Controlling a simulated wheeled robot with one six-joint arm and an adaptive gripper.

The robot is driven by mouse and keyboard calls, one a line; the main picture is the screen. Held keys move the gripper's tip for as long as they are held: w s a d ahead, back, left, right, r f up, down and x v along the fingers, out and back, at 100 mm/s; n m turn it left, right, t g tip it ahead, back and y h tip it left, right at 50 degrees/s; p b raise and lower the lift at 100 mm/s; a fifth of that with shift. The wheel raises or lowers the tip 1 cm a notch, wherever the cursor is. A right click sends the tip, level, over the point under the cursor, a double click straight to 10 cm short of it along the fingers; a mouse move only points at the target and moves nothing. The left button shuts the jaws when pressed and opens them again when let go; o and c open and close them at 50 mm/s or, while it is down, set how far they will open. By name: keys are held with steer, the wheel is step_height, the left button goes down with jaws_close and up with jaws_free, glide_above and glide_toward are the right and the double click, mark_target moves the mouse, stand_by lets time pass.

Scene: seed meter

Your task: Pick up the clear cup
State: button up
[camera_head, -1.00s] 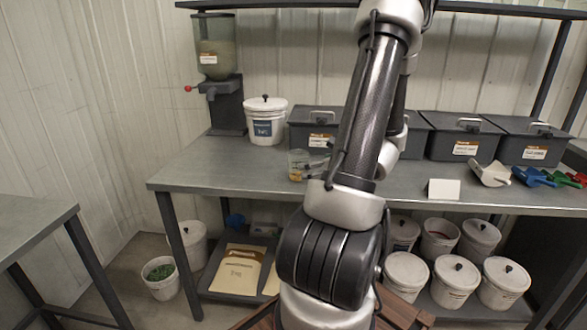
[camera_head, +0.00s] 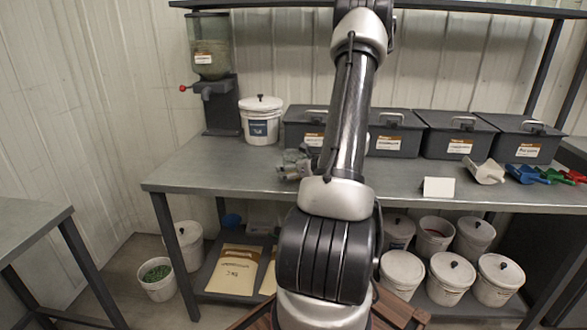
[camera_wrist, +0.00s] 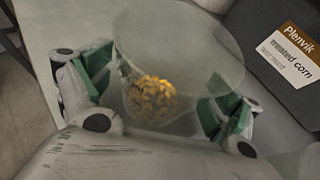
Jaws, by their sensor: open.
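The clear cup (camera_wrist: 178,48) stands on the metal bench, with yellow corn kernels (camera_wrist: 152,97) in its bottom. In the wrist view it sits between the two green-padded fingers of my gripper (camera_wrist: 155,100), one on each side. The gripper is open, and small gaps seem to show beside the cup; contact cannot be made out. In the head view my gripper (camera_head: 293,172) is at the cup (camera_head: 294,156), left of my arm, and hides most of it.
A grey bin labelled treated corn (camera_wrist: 285,50) stands close to the right of the cup in the wrist view. A white lidded bucket (camera_head: 262,122) and a seed dispenser (camera_head: 212,75) stand behind left. A blank white card (camera_head: 438,187) and scoops (camera_head: 485,172) are to the right.

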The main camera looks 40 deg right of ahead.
steer(key=c, duration=1.1)
steer(key=shift+r, duration=0.1)
